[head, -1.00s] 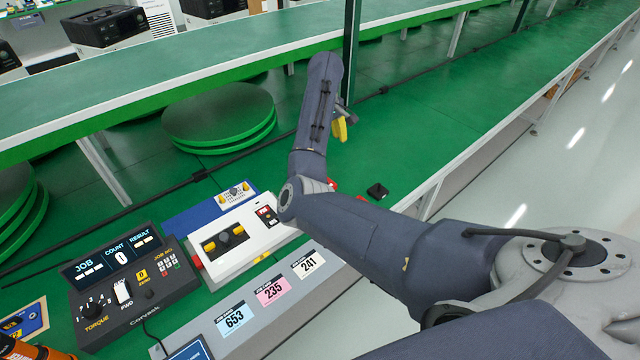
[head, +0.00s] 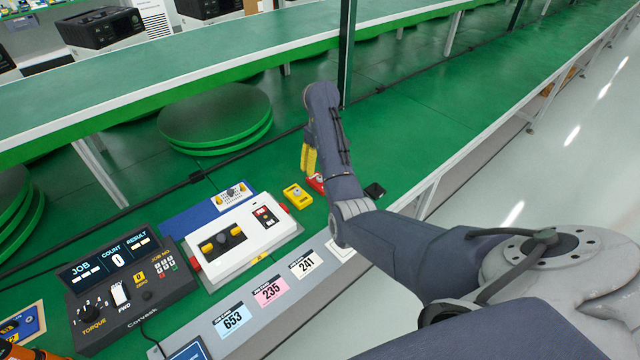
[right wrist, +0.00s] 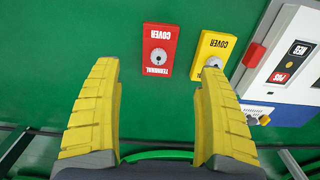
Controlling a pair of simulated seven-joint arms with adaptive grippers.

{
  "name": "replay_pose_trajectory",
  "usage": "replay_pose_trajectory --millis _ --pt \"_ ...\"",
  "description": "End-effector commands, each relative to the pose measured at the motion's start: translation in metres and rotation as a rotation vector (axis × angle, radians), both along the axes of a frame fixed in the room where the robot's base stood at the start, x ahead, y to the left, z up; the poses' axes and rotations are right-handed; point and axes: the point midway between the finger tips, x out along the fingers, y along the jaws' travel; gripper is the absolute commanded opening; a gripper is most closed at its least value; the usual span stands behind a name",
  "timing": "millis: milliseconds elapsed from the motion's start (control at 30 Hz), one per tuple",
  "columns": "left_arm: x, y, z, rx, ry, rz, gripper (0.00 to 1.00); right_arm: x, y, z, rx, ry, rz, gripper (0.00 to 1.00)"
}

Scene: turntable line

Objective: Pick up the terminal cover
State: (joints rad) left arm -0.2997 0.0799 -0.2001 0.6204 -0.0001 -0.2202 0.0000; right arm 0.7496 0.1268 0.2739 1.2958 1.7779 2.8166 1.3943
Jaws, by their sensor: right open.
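The terminal cover is a red block with a white label and a pale round knob (right wrist: 158,50), lying on the green surface in the right wrist view. In the head view it is a red patch (head: 316,183), partly hidden by my right arm. My right gripper (right wrist: 158,73) is open and empty, its yellow fingers on either side of the view, with the red cover between and beyond their tips. In the head view the right gripper (head: 309,160) points down just behind the red cover.
A yellow cover (right wrist: 214,54) lies close to the right of the red one. A white device (head: 243,238), a dark control box (head: 130,285) and a small black item (head: 374,190) are nearby. Number cards (head: 270,290) line the front.

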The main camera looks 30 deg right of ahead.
Motion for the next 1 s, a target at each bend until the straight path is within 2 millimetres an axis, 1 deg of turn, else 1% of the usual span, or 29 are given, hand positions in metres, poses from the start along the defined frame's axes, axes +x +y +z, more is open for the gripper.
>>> replay_pose_trajectory --millis 33,333,733,1000 --pt "0.000 0.000 0.000 0.000 0.000 0.000 0.20 0.000 0.002 -0.005 0.003 0.002 0.003 0.76" --pt "0.000 0.000 0.000 0.000 0.000 0.000 0.20 0.000 0.002 -0.032 0.002 0.000 0.002 0.76" --pt "0.000 0.000 0.000 0.000 0.000 0.000 0.20 0.001 0.001 -0.050 0.001 -0.001 0.003 0.76" --pt "0.000 0.000 0.000 0.000 0.000 0.000 0.20 0.004 -0.001 -0.079 0.002 0.000 0.002 0.76"
